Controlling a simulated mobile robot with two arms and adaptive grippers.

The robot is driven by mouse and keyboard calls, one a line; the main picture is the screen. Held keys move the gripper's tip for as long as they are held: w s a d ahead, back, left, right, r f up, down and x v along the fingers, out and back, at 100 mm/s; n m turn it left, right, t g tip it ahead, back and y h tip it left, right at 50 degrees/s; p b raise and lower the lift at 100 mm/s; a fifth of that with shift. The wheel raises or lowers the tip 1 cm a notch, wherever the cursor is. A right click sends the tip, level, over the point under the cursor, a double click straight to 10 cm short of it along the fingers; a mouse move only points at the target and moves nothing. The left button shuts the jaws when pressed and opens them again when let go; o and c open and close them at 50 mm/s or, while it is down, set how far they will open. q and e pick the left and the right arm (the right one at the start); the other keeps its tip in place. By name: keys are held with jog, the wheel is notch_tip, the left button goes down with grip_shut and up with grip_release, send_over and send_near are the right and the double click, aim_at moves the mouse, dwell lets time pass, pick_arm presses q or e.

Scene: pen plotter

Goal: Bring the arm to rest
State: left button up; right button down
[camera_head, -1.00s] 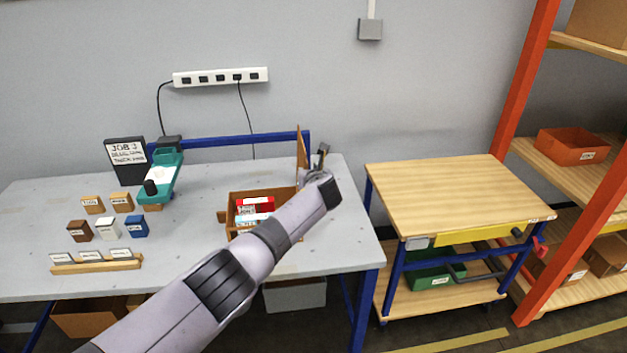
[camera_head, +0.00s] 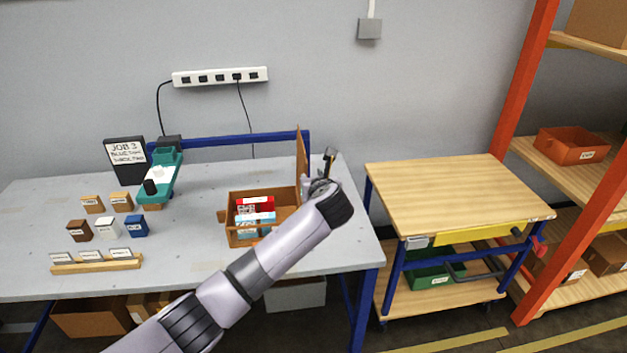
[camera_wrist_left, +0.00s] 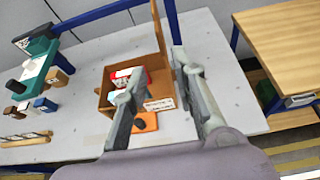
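My left arm (camera_head: 285,246) reaches up from the lower left across the front of the work table. Its gripper (camera_head: 329,162) is above the table's right end, just right of the open box's raised lid, small and partly hidden by the wrist in the head view. In the left wrist view the gripper (camera_wrist_left: 160,66) has its two fingers spread wide with nothing held between them. Beyond the fingers stands the wooden box (camera_wrist_left: 104,88), which also shows in the head view (camera_head: 232,224). My right gripper is not in view.
The box holds a red packet (camera_head: 256,203) and other packets. An orange piece with a dark knob (camera_wrist_left: 146,122) lies near the box. Small blocks (camera_head: 107,228), a teal device (camera_head: 162,178) and a sign (camera_head: 126,160) stand left. A wooden-topped cart (camera_head: 450,195) stands right, its top clear.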

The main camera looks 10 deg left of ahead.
pick_arm(q)
jog(key=shift+s+r, duration=0.1)
jog(key=shift+s, duration=0.25)
jog(key=s+a+f+n+g+h+b, duration=0.1)
jog(key=s+f+n+g, duration=0.2)
jog(key=f, duration=0.9)
jog(key=s+a+f+n+h+b, duration=0.1)
jog(key=s+a+f+n, duration=0.3)
jog(key=f, duration=0.7)
jog(key=s+d+f+n+g+b, duration=0.15)
jog(key=s+f, duration=0.35)
jog(key=f, duration=0.7)
jog(key=s+a+f+n+g+h+b, duration=0.1)
jog(key=s+a+f+n+g+b, duration=0.2)
jog(key=s+f+n, duration=1)
jog(key=s+a+f+n+g, duration=0.1)
jog(key=s+a+f+n, duration=0.1)
jog(key=s+f, duration=0.5)
jog(key=s+a+f+n+g+b, duration=0.1)
jog(key=s+f, duration=0.6)
jog(key=s, duration=1.3)
jog(key=s+a+f+n+g+h, duration=0.1)
jog(key=s+a+f+n, duration=0.3)
jog(key=s, duration=1)
notch_tip(320, 180, down, 4)
jog(key=shift+s+a+f+n+g+b, duration=0.1)
jog(key=shift+s+a+n+g+b, duration=0.2)
jog(key=shift+n+g, duration=0.55)
